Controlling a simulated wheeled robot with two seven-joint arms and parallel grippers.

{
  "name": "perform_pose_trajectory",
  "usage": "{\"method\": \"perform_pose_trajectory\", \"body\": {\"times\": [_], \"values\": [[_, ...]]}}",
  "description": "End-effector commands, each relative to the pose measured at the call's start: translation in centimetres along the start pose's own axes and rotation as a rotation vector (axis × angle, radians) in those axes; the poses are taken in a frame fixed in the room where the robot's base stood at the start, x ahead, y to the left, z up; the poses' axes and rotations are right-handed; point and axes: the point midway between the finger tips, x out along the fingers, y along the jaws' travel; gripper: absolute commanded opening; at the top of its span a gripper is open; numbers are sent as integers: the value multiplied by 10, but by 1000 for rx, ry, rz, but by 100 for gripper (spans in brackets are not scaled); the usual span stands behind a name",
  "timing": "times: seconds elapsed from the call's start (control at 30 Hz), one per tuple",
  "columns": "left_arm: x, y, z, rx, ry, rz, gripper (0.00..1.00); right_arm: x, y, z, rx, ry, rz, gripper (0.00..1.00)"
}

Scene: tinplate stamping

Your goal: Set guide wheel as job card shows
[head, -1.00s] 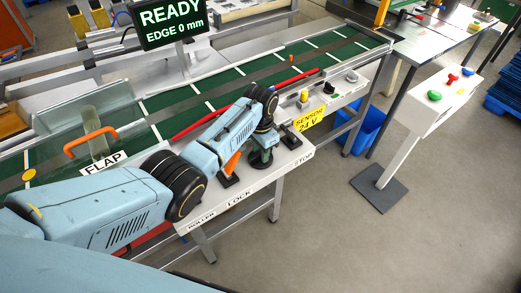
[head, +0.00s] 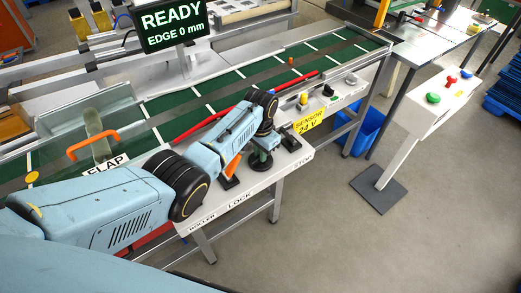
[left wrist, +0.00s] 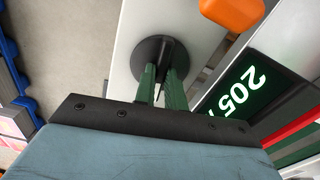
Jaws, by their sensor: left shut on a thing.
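The guide wheel is a dark round disc (head: 261,161) on the white front panel of the line, between the LOCK and STOP labels. My left gripper (head: 263,142) points down at it from above, its green fingers closed on its middle. In the left wrist view the fingers (left wrist: 162,88) meet over the black wheel (left wrist: 152,58). What they grip is mostly hidden between them. A dark display (left wrist: 240,92) beside the wheel shows 205; the rest of its line is cut off. My right gripper is not in view. I cannot make out a job card.
An orange lever (head: 233,164) stands left of the wheel and also shows in the left wrist view (left wrist: 232,12). A screen (head: 171,23) reads READY, EDGE 0 mm. A clear flap with an orange handle (head: 92,143) is at left. A button pedestal (head: 432,107) stands right.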

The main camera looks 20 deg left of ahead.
Motion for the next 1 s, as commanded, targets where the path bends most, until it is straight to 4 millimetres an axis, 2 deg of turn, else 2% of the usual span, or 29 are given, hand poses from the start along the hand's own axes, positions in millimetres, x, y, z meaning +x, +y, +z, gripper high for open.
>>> {"method": "perform_pose_trajectory", "body": {"times": [0.1,0.4,1.0], "values": [[-3,1,0,-98,-2,1,0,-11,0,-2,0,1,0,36],[-2,0,0,-382,-2,1,0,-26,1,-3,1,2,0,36],[-1,1,0,-952,0,2,0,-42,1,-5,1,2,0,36]]}}
